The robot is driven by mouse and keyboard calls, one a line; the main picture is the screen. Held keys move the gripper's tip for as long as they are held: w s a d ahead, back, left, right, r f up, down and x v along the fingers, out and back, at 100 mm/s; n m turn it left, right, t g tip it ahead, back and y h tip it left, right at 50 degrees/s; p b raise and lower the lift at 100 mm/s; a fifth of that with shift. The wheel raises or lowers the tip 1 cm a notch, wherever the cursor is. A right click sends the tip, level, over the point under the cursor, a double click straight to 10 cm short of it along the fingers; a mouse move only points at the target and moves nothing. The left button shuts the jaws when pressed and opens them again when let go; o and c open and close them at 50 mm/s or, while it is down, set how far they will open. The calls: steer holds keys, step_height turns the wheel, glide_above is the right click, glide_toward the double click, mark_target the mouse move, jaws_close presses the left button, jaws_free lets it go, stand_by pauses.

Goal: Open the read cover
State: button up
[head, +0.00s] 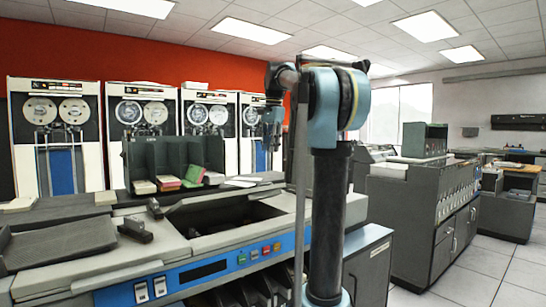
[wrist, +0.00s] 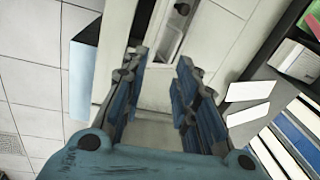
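The grey card machine (head: 130,262) fills the front left of the head view, with a blue panel and coloured buttons. A dark recess (head: 235,213) lies in its top. I cannot tell which part is the read cover. My gripper (head: 272,130) is raised above the machine, beside the arm. In the wrist view my gripper (wrist: 162,57) has its two blue fingers apart with nothing between them. A pale grey machine part (wrist: 190,35) with a narrow slot lies beyond the fingertips, apart from them as far as I can see.
A dark card rack (head: 172,160) with red and green card stacks stands on the machine's back. White cards (wrist: 250,90) lie at right in the wrist view. Tape cabinets (head: 58,135) line the red wall. Another grey cabinet (head: 410,215) stands right, with free floor (head: 480,265) beside it.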

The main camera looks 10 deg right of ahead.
steer(key=shift+n, duration=0.6)
steer(key=shift+s+d+f, duration=0.15)
steer(key=shift+s+f, duration=0.7)
steer(key=shift+s, duration=0.15)
steer(key=shift+s+d+f, duration=0.15)
steer(key=shift+s+f, duration=0.65)
steer(key=shift+s, duration=0.2)
